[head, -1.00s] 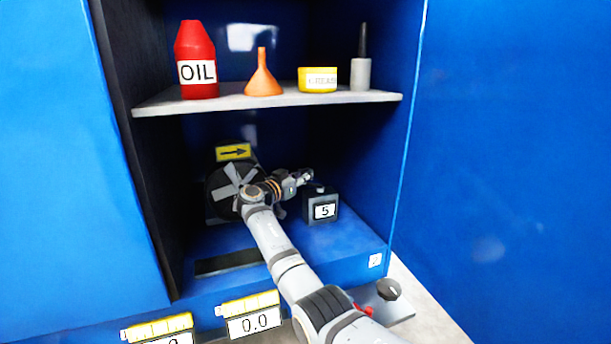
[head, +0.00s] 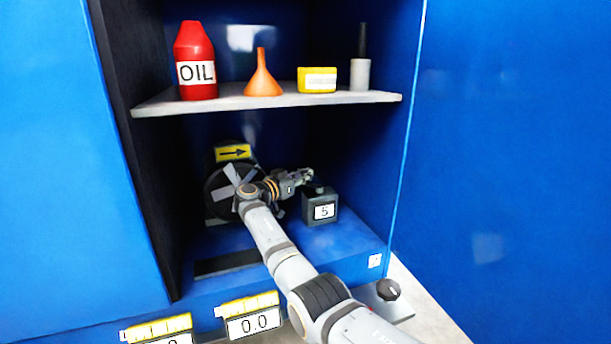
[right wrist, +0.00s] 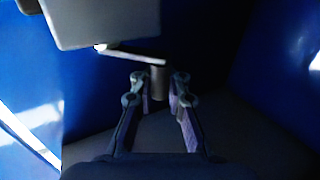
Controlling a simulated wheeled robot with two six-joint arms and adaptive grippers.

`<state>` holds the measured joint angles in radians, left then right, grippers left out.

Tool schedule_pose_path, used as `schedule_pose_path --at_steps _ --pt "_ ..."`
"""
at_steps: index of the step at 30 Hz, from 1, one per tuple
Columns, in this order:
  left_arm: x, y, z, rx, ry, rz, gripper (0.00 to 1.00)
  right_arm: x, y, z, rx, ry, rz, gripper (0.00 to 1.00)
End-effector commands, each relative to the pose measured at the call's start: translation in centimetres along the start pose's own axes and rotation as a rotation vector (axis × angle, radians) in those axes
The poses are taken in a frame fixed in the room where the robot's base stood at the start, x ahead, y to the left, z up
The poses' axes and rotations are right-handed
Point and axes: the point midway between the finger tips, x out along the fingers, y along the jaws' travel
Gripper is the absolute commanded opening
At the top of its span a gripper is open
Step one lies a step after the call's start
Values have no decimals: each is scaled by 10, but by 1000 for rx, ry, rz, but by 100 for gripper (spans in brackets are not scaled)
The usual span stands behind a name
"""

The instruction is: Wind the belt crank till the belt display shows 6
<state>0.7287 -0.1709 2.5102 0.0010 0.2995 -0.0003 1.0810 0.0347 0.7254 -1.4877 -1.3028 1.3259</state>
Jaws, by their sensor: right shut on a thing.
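The belt display (head: 324,211) reads 5 on the front of a dark box (head: 311,208) on the cabinet floor. My right gripper (head: 307,175) is just above and behind this box. In the right wrist view, my right gripper (right wrist: 159,90) has its fingers on either side of the short grey handle (right wrist: 158,76) of the crank and is shut on it. A thin crank arm (right wrist: 130,54) runs left from the handle, below a pale block. In the head view the crank is mostly hidden by the gripper. My left gripper is not in view.
A fan-like wheel (head: 222,192) under a yellow arrow sign (head: 233,152) is left of the gripper, partly behind my arm. A shelf (head: 280,103) above holds the oil bottle (head: 197,62), funnel (head: 263,77), yellow tin (head: 317,80) and grey tube (head: 361,73). Blue walls flank the opening.

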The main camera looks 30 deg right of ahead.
Motion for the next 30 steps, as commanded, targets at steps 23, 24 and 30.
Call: schedule_pose_path --at_steps 23,24,30 --pt "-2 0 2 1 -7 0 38 -2 -4 0 1 -2 16 0" --pt "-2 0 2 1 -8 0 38 -2 -4 0 1 -2 17 0" --pt "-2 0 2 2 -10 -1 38 -2 -4 0 2 -2 21 0"
